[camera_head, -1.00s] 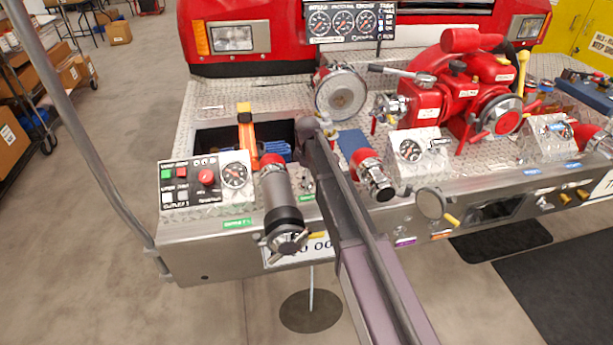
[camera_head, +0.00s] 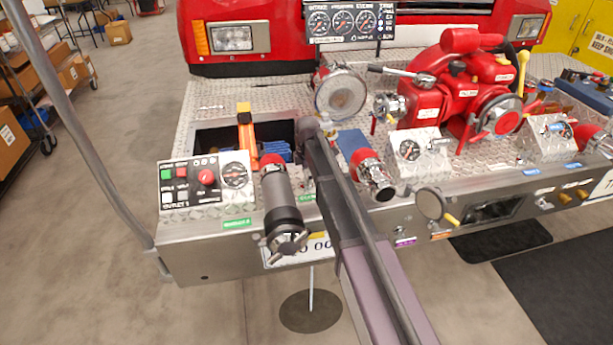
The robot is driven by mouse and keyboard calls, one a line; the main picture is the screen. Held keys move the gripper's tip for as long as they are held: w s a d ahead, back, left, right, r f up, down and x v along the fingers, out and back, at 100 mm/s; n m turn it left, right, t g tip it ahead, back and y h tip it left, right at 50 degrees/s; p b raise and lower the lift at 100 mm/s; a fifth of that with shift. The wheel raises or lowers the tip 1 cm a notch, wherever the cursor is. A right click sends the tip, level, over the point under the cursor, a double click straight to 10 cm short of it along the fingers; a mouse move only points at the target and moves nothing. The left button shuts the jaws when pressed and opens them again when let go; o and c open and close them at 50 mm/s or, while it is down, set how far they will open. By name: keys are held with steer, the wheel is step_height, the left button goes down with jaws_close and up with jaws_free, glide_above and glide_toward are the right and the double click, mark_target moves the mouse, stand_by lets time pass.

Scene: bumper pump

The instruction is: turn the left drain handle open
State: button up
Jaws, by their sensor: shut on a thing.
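The left outlet (camera_head: 281,195) has a red collar, a long dark-grey body and a chrome end with lugs. A small yellow handle tip (camera_head: 317,235) shows just right of that chrome end, at the bumper's front face. My arm crosses just to its right, and the rest of this handle is hidden or too small to make out. I cannot make out my gripper's fingers; my own arm links cover the area around the handle. I cannot tell how far the handle is turned.
A control panel (camera_head: 190,183) with a gauge sits left of the outlet. A second red-collared outlet (camera_head: 371,175), a round grey disc (camera_head: 431,204) and another yellow handle (camera_head: 452,219) lie right of my arm. The red pump (camera_head: 465,95) stands behind.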

steer(key=shift+s+a, duration=0.1)
steer(key=shift+s, duration=0.05)
steer(key=o, duration=0.8)
steer(key=shift+r, duration=0.15)
